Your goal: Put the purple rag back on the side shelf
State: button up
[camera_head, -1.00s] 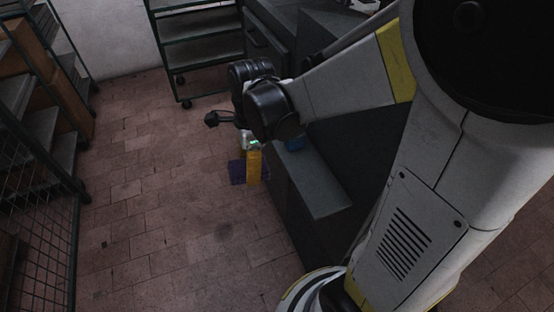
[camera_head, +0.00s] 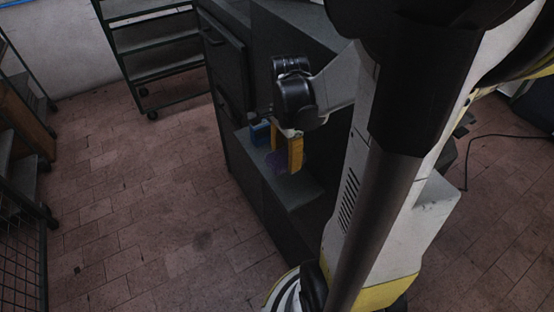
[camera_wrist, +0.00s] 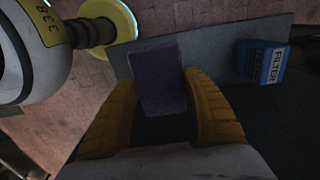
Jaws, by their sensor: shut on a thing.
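The purple rag (camera_head: 278,163) hangs from my gripper (camera_head: 288,158) over the low grey side shelf (camera_head: 306,190) in the head view. In the wrist view the rag (camera_wrist: 158,72) is a dark purple flat piece between the yellow fingers of my gripper (camera_wrist: 162,90), which is shut on it. The shelf's bare grey surface (camera_wrist: 212,52) lies behind the rag there. I cannot tell whether the rag's lower edge touches the shelf.
A blue box marked FILTER (camera_wrist: 262,62) stands on the shelf, to the right of the rag in the wrist view; it also shows in the head view (camera_head: 260,132).

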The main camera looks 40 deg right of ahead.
aim_at(288, 176)
jog(key=shift+s+d+f+b, duration=0.1)
jog(key=shift+d+f+b, duration=0.15)
jog(key=shift+f, duration=0.3)
jog(key=shift+d+f+b, duration=0.2)
jog(key=shift+f, duration=0.3)
notch_tip(288, 176, down, 5)
jog(key=shift+r+b, duration=0.2)
jog(key=shift+b, duration=0.55)
jog(key=shift+d+f, duration=0.15)
jog(key=shift+f, duration=0.1)
jog(key=shift+r, duration=0.1)
jog(key=o, duration=1)
jog(key=shift+o, duration=0.2)
